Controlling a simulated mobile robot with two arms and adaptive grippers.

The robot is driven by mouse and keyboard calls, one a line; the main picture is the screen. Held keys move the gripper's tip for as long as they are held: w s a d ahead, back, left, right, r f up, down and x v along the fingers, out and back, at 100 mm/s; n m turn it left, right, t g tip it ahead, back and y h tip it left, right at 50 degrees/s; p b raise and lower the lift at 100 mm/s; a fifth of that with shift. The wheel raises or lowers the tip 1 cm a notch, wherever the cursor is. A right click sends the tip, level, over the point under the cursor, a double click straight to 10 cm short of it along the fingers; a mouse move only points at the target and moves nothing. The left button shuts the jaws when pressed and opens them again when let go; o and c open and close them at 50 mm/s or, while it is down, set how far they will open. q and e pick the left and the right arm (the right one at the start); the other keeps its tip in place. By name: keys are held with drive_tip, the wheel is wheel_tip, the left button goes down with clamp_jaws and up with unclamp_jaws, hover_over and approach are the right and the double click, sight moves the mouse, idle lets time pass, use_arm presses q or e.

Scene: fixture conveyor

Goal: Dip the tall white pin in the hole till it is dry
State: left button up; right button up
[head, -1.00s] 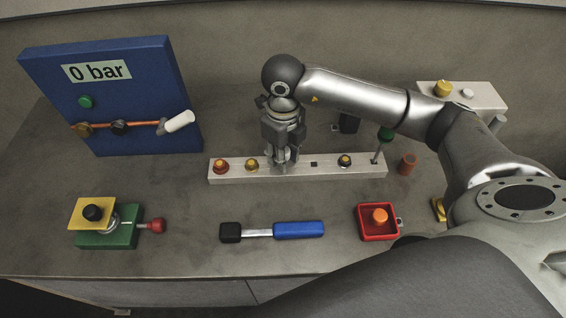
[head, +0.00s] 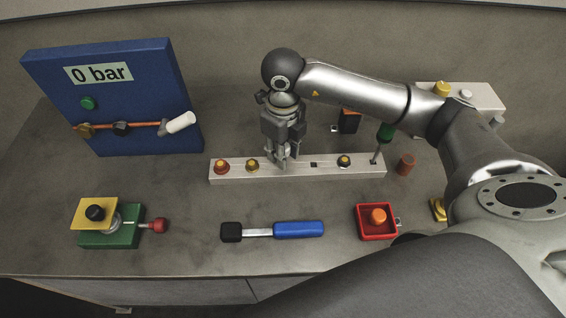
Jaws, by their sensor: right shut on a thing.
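A long white bar (head: 225,178) lies at mid-table with a row of knobs and a dark square hole (head: 314,164). My right gripper (head: 281,163) points down over the bar, between the yellow knob (head: 252,165) and that hole. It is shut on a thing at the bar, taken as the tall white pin. The fingers hide most of it, so its colour, its length and how deep it sits cannot be told. My left gripper is not in view.
A blue panel (head: 105,100) reading "0 bar" stands back left. In front lie a yellow-green fixture (head: 90,238), a blue-handled tool (head: 298,229) and a red tray (head: 361,228) with an orange button. A green-handled tool (head: 385,133) stands upright at the bar's right end.

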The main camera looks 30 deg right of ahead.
drive_tip(key=shift+r+p, duration=1.65)
drive_tip(key=shift+r, duration=1.45)
